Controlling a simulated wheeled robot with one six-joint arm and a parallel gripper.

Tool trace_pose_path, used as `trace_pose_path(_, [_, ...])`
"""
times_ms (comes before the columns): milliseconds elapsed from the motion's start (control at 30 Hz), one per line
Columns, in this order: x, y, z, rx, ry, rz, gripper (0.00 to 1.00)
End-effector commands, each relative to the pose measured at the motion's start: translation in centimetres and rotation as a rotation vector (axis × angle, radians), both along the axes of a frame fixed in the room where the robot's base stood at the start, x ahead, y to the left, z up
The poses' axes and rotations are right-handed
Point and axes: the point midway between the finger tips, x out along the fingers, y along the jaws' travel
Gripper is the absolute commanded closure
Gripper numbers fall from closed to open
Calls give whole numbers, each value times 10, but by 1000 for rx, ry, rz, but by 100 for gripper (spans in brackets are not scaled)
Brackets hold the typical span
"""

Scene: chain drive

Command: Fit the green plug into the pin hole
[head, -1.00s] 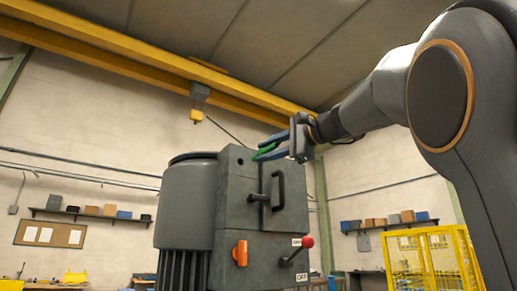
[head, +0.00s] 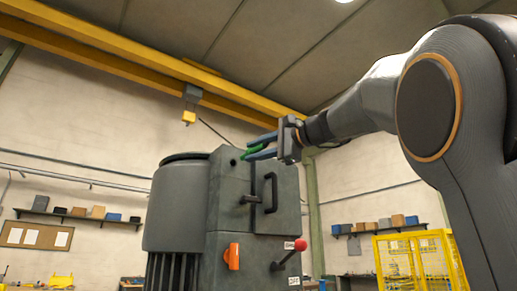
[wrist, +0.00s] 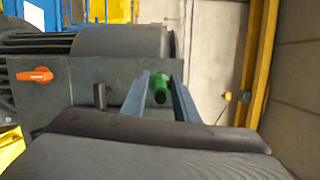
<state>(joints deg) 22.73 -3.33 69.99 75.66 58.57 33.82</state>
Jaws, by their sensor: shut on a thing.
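The green plug (head: 252,151) is held between the two blue fingers of my gripper (head: 262,147). In the wrist view the plug (wrist: 159,86) shows between the fingertips (wrist: 163,92), with a dark end towards the camera. In the head view the plug is near the top of the grey machine housing (head: 228,190), in front of its upper part. A small dark round spot (head: 234,162), which looks like the pin hole, is on the housing just left of and below the plug. I cannot tell whether they touch; the plug appears outside the hole.
A black handle (head: 270,193) and a short lever stand out from the housing below my gripper. Lower are an orange switch (head: 232,256) and a red-knobbed lever (head: 300,245). A yellow fence (head: 415,262) stands at right.

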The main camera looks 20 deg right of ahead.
Motion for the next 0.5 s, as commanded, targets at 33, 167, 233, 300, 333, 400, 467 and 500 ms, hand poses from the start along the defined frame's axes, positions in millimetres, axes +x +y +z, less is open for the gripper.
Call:
trace_pose_path(33, [4, 2, 1, 0, 1, 2, 97])
trace_pose_path(167, [16, 6, 1, 1, 0, 2, 97])
trace_pose_path(233, [21, 8, 1, 1, 0, 2, 97])
trace_pose_path(300, [27, 9, 1, 1, 0, 2, 97])
trace_pose_path(333, [29, 10, 1, 1, 0, 1, 97])
trace_pose_path(400, [33, 11, 1, 1, 0, 1, 97])
trace_pose_path(467, [35, 12, 1, 1, 0, 1, 97])
trace_pose_path(500, [36, 13, 1, 1, 0, 1, 97])
